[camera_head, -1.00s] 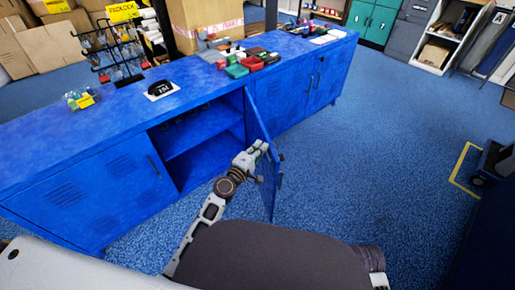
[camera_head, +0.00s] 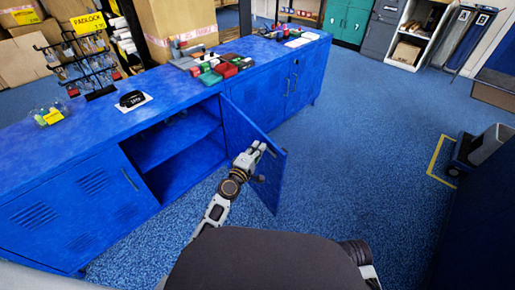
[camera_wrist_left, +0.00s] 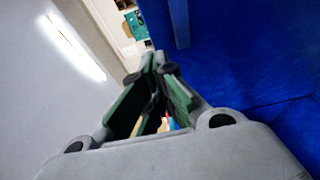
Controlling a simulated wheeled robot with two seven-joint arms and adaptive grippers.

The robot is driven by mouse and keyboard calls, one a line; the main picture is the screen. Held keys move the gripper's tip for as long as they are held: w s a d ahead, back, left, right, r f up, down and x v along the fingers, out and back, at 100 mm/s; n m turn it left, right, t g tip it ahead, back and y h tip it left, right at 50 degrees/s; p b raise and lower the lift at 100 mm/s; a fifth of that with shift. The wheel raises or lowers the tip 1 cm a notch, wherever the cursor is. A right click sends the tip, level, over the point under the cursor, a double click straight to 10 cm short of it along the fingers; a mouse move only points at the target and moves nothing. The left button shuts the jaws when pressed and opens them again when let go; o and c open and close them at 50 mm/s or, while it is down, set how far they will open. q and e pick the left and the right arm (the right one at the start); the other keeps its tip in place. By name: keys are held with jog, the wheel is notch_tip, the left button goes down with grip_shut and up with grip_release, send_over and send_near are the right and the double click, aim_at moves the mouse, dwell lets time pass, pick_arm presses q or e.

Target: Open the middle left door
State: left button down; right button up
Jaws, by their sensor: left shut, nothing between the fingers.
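The blue door (camera_head: 238,122) of the counter's middle section stands open, swung out toward me from its right-hand hinge side. Its inner face shows. My left gripper (camera_head: 258,148) is shut and empty at the inner face of the door, near its free edge; I cannot tell whether it touches. The open compartment (camera_head: 176,143) shows a shelf and looks mostly empty. In the left wrist view the fingers (camera_wrist_left: 156,68) are closed together, with a blue surface (camera_wrist_left: 235,50) to the right. My right gripper is out of view.
The blue counter (camera_head: 60,140) runs across the view, with a shut left door (camera_head: 75,205) and shut right doors (camera_head: 285,85). Small coloured boxes (camera_head: 212,77) and a black item (camera_head: 131,98) lie on top. A cart (camera_head: 470,150) stands right. Blue floor between is clear.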

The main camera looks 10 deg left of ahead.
pick_arm(q)
jog(key=shift+s+a, duration=0.1)
jog(key=shift+s, duration=0.1)
jog(key=v, duration=1.1)
jog(key=shift+s, duration=0.3)
dwell(0.3)
dwell(0.6)
